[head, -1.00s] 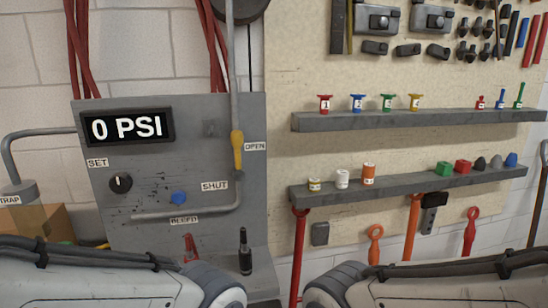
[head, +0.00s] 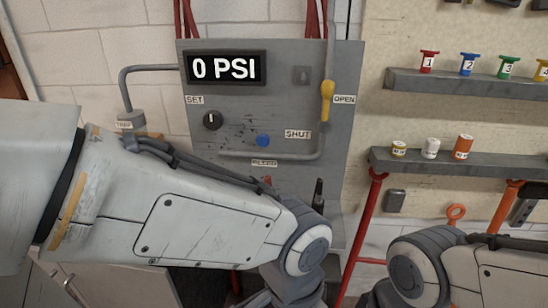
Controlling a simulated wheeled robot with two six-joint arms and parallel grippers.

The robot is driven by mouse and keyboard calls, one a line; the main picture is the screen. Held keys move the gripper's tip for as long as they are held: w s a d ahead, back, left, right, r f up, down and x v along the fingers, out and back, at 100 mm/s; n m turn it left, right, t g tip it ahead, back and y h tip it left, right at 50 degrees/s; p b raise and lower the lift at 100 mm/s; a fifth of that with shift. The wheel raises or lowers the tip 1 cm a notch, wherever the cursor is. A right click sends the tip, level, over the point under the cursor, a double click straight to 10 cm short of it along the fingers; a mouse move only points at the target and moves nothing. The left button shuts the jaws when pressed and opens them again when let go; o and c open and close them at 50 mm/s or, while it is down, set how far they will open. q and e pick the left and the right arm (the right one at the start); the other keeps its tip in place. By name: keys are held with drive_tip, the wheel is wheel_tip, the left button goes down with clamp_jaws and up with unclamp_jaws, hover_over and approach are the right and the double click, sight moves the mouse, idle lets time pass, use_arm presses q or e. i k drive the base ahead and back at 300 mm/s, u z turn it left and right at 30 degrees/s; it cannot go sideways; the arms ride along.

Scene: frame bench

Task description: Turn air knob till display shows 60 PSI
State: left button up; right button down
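The display (head: 226,68) at the top of the grey panel (head: 285,80) reads 0 PSI. The black knob (head: 212,121), with a white mark, sits under the SET label (head: 195,100). A yellow valve handle (head: 327,100) stands upright by the OPEN label (head: 344,99). A blue button (head: 263,141) sits above the BLEED label, near the SHUT label (head: 298,134). My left arm crosses the lower left, in front of the panel's lower part. My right arm is at the lower right. Neither gripper's fingers show.
Shelves to the right hold numbered coloured spools (head: 428,61) and small cans (head: 431,148). A dark bottle-like tool (head: 318,196) stands at the panel's lower right. Red and orange long-handled tools hang below the lower shelf. A pipe runs left to the TRAP (head: 131,121).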

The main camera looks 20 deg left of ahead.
sight(213, 121)
drive_tip(key=z, duration=1)
drive_tip(key=k, duration=1)
drive_tip(key=u, duration=1.4)
drive_tip(key=i, duration=0.5)
